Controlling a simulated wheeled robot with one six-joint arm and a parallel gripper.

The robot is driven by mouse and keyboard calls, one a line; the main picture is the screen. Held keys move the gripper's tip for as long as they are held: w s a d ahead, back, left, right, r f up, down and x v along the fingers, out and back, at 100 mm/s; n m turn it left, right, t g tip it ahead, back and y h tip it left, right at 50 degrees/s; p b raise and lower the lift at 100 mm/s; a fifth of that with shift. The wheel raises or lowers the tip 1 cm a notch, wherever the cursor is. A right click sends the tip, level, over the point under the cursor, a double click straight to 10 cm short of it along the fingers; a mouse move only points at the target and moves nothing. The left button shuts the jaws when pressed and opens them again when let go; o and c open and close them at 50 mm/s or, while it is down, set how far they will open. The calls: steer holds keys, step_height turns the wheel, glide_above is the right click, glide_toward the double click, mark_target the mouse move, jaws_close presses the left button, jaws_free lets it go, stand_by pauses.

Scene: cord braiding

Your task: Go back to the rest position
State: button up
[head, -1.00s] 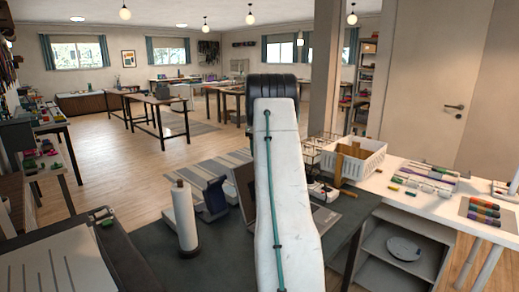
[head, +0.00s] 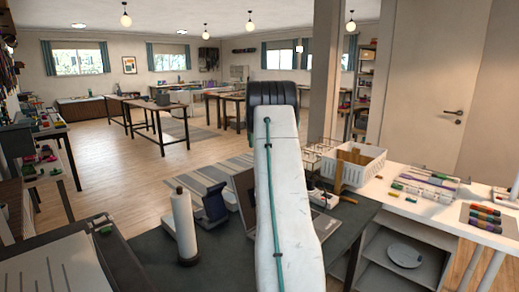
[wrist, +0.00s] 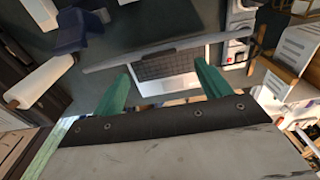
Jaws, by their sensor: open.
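My gripper (wrist: 160,90) shows in the wrist view with its two green fingers spread apart and nothing between them. Beyond the fingers is a laptop (wrist: 172,70), with its keyboard visible, on the dark table. In the head view my white arm link stands up in the middle and hides much of the laptop (head: 245,190). The gripper itself does not show in the head view.
A white paper roll (head: 183,225) on a stand and a dark blue object (head: 216,203) stand on the dark table (head: 220,258). A white basket (head: 352,166) and several coloured cord bundles (head: 425,188) lie on the white table at right. Open floor (head: 110,175) lies beyond.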

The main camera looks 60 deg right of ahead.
steer(key=shift+r, duration=0.4)
stand_by(0.3)
